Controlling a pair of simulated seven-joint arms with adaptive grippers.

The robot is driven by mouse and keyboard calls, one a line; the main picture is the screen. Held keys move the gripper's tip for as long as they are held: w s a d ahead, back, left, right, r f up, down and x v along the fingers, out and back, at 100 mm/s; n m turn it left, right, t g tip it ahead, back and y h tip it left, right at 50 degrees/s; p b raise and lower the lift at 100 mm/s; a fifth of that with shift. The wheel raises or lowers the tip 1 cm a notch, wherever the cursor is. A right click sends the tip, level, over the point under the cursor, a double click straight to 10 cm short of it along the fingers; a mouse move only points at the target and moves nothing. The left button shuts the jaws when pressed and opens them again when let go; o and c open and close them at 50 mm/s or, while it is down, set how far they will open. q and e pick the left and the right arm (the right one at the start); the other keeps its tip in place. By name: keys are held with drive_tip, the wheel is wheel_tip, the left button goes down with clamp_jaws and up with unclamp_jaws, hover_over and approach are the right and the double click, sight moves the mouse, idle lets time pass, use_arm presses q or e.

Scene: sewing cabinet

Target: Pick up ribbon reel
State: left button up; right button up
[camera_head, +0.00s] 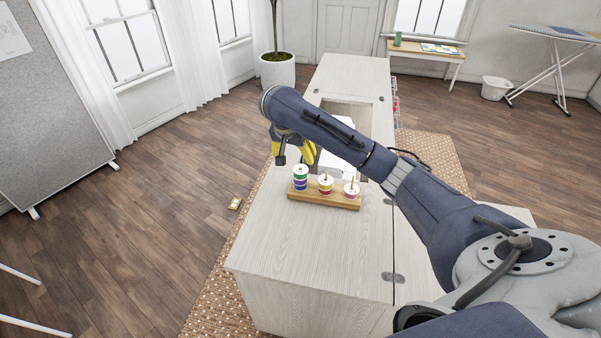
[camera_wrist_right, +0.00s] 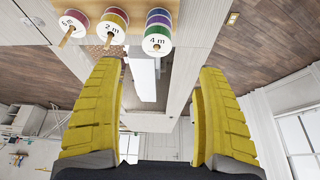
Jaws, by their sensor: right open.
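Ribbon reels stand in three stacks on pegs of a wooden stand (camera_head: 324,199) on the pale cabinet. The tallest stack (camera_head: 300,181), with green, blue and purple bands, is at the left; its top reads "4 m" in the wrist view (camera_wrist_right: 157,38). The middle stack (camera_head: 325,187) is lower, with yellow and pink bands, and reads "2 m" (camera_wrist_right: 113,28). The right reel (camera_head: 351,191) is lowest and pinkish (camera_wrist_right: 73,22). My right gripper (camera_head: 294,158) is open and empty, above and just behind the tallest stack, apart from it. It also shows in the wrist view (camera_wrist_right: 160,72).
The cabinet top (camera_head: 290,240) is clear in front of the stand. A white item (camera_head: 340,160) lies behind it, partly hidden by my right arm. A small box (camera_head: 235,203) lies on the floor at left. A potted plant (camera_head: 277,72) stands beyond.

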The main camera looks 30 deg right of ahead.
sight(300, 169)
drive_tip(key=shift+s+x, duration=0.15)
drive_tip(key=shift+x, duration=2.7)
drive_tip(key=shift+s+x, duration=0.2)
drive_tip(key=shift+x, duration=2.65)
drive_tip(key=shift+c, duration=0.4)
drive_tip(key=c, duration=1.1)
